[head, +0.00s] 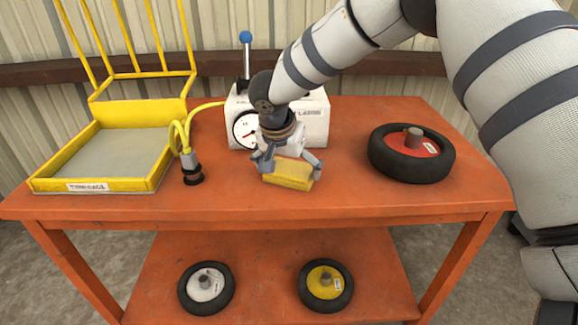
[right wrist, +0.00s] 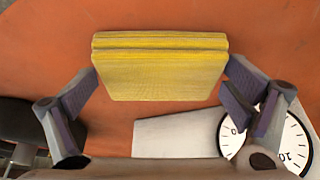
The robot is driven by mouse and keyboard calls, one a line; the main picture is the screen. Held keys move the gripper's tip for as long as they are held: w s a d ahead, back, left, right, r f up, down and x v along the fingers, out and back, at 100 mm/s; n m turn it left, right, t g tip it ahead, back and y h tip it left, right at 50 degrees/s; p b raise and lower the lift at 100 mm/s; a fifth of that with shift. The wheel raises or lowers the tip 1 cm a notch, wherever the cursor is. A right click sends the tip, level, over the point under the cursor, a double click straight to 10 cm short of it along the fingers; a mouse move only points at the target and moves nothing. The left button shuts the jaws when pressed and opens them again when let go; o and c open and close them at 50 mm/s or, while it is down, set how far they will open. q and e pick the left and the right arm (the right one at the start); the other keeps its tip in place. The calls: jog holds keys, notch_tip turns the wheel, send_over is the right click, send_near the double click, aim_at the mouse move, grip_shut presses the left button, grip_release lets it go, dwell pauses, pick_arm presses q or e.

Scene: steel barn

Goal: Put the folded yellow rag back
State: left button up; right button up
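The folded yellow rag (head: 288,176) is a thick yellow block at the middle of the orange bench top (head: 370,204). My right gripper (head: 290,168) reaches down over it from behind, with one finger at each end. In the right wrist view the rag (right wrist: 160,75) sits between the two fingertips (right wrist: 163,80), which appear to touch its ends. The gripper looks shut on it. I cannot tell whether the rag rests on the bench or is slightly raised. My left gripper is not in view.
A yellow tray (head: 60,180) with a wire back stands at the left. A black-based plug (head: 191,173) on a yellow cable stands beside it. A white box with a dial (head: 312,120) is behind my gripper. A red-hubbed wheel (head: 411,153) lies right. Two wheels lie on the lower shelf.

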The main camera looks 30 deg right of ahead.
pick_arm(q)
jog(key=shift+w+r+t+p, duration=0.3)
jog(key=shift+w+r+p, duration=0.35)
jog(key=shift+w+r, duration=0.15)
pick_arm(e)
jog(key=v, duration=1.2)
jog(key=shift+r, duration=0.2)
